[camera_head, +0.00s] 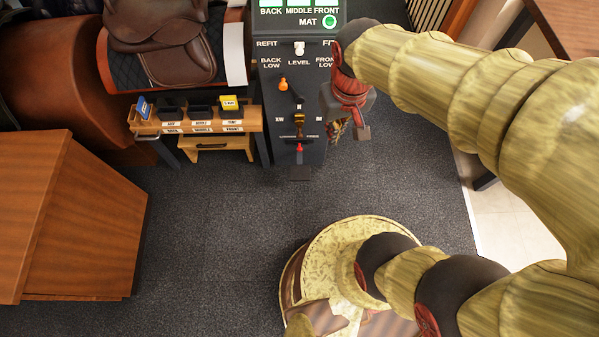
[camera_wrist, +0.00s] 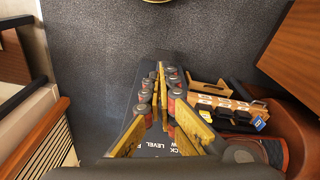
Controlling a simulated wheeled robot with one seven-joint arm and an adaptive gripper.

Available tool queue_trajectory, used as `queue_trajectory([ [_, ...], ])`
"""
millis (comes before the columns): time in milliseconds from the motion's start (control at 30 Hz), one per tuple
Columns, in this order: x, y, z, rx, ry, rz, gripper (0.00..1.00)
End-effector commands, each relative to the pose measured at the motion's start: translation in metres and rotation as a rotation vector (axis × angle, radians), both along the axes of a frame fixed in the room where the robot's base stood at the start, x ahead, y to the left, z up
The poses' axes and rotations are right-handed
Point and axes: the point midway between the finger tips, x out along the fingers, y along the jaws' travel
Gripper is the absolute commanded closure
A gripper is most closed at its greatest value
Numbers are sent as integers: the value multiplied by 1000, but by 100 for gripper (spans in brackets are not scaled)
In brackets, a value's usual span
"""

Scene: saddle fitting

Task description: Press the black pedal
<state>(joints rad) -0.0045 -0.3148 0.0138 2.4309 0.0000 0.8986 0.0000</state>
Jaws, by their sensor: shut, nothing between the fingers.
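The black pedal (camera_head: 299,173) sticks out at floor level from the foot of the dark control panel (camera_head: 268,60). It is small and dark against the dark carpet, and I cannot tell whether it is pressed. My gripper (camera_head: 336,132) is to the right of the panel's lower part, above and to the right of the pedal in the picture, pointing down. It is shut and empty, and apart from the pedal in the picture. In the wrist view my gripper's yellow fingers (camera_wrist: 160,68) meet over the panel. The pedal cannot be made out clearly there.
The panel carries an orange-knobbed lever (camera_head: 283,84), a white switch (camera_head: 299,48) and a green button (camera_head: 329,21). Left of it are a wooden rack (camera_head: 180,123) with labelled blocks and a saddle (camera_head: 160,35). A wooden cabinet (camera_head: 95,215) stands at left. Carpet before the panel is clear.

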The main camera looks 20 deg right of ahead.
Motion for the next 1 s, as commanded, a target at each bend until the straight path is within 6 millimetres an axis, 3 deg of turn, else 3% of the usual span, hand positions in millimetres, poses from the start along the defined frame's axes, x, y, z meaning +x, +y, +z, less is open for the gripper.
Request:
queue_trajectory([
  [567,68,2,-121,-1,245,53,100],
  [1000,112,3,-242,9,366,177,100],
])
